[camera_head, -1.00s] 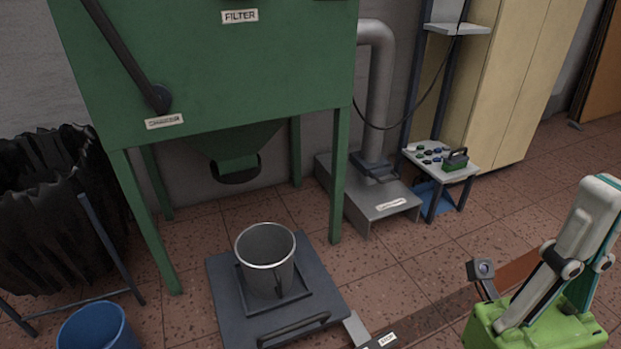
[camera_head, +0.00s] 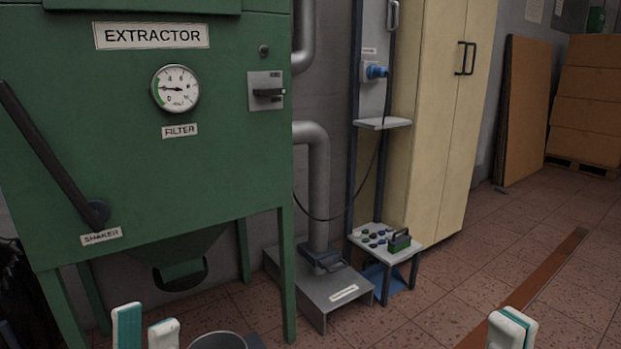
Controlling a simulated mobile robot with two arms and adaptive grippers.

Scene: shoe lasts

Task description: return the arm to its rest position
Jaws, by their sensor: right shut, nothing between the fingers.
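My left gripper (camera_head: 145,331) shows at the bottom left edge, as two pale, teal-edged fingertips standing apart with nothing between them. It is in front of the green extractor's lower part, left of the metal bucket (camera_head: 218,341). My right gripper (camera_head: 512,329) shows at the bottom right edge, its white and teal fingertips together and empty, over the tiled floor. The rest of both arms is below the picture.
The green extractor cabinet (camera_head: 225,120) with gauge and shaker lever (camera_head: 50,150) fills the left. A grey duct base (camera_head: 330,290) and a small table (camera_head: 388,243) stand mid-floor. A cream cupboard (camera_head: 440,110) is behind. Floor at right is clear.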

